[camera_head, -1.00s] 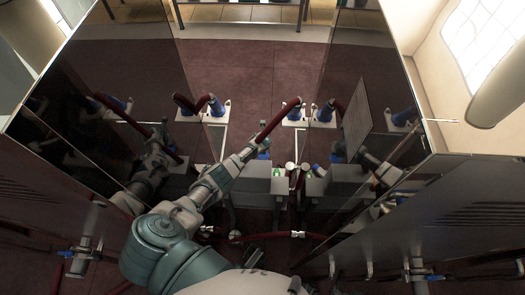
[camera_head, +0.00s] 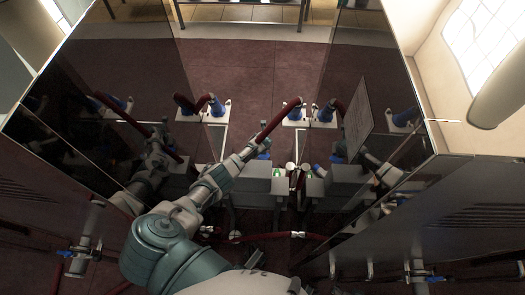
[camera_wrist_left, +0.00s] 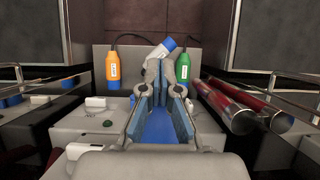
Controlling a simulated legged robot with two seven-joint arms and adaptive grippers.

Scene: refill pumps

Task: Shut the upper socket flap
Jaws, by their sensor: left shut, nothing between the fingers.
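My left gripper (camera_wrist_left: 158,80) is shut with nothing between its blue-padded fingers. In the head view my left gripper (camera_head: 262,146) is small, at the end of my arm reaching to the upper right, near the grey boxes. In the wrist view its tips are in front of a grey panel (camera_wrist_left: 215,58) with an orange plug (camera_wrist_left: 113,66), a blue-and-white plug (camera_wrist_left: 162,48) and a green plug (camera_wrist_left: 184,66). A small white cover (camera_wrist_left: 97,102) is left of the fingers, apart from them. I cannot tell which piece is the upper socket flap. My right gripper is not in view.
Red pipes (camera_wrist_left: 228,108) lie close to the right of the gripper. A grey box with a green light (camera_head: 277,172) stands beside my arm. Dark reflective glass panels (camera_head: 110,85) flank the work area. Red hoses with blue connectors (camera_head: 216,106) stand farther back.

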